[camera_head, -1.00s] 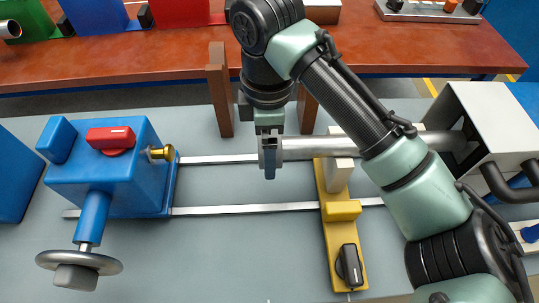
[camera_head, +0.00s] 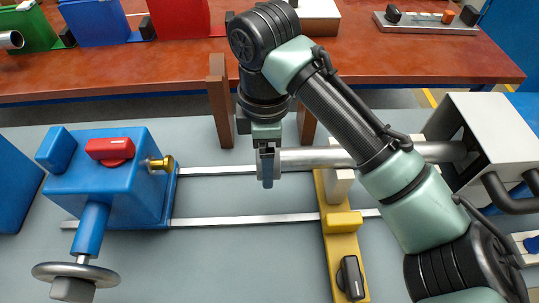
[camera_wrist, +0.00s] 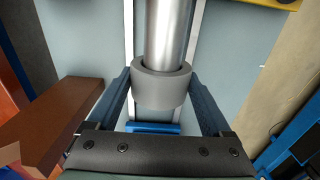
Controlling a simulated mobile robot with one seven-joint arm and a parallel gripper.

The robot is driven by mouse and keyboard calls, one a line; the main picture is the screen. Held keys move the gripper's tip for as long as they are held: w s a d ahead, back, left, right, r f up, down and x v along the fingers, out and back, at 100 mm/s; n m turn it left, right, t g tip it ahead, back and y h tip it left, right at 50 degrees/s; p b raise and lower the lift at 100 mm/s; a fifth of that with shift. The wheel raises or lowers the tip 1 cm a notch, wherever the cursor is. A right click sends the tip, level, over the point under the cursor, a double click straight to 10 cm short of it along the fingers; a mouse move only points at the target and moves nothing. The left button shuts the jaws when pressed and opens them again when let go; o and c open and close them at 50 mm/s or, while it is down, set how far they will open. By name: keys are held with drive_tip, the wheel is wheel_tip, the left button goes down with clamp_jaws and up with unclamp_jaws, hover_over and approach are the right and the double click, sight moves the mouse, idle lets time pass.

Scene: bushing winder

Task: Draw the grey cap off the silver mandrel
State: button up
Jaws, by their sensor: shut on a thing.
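The silver mandrel (camera_head: 318,158) lies level above the bench, running left from the grey-white housing (camera_head: 490,125). It also shows in the wrist view (camera_wrist: 171,30). The grey cap (camera_wrist: 161,84) is a thick ring around the mandrel's free end, with the mandrel still inside its mouth. My gripper (camera_head: 267,165) is at that left end. In the wrist view my gripper (camera_wrist: 161,88) has its two blue fingers shut on either side of the cap. In the head view the fingers hide most of the cap.
A blue unit with a red knob (camera_head: 110,150) and a brass tip (camera_head: 162,164) stands left, with free room before the mandrel. Two rails (camera_head: 240,221) run along the bench. A yellow bar (camera_head: 337,245) with a pale block crosses them. Brown posts (camera_head: 220,100) stand behind my gripper.

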drive_tip(key=shift+a+p, duration=0.9)
drive_tip(key=shift+a, duration=1.1)
drive_tip(key=shift+r, duration=0.1)
wheel_tip(320, 180, up, 8)
drive_tip(key=p, duration=0.8)
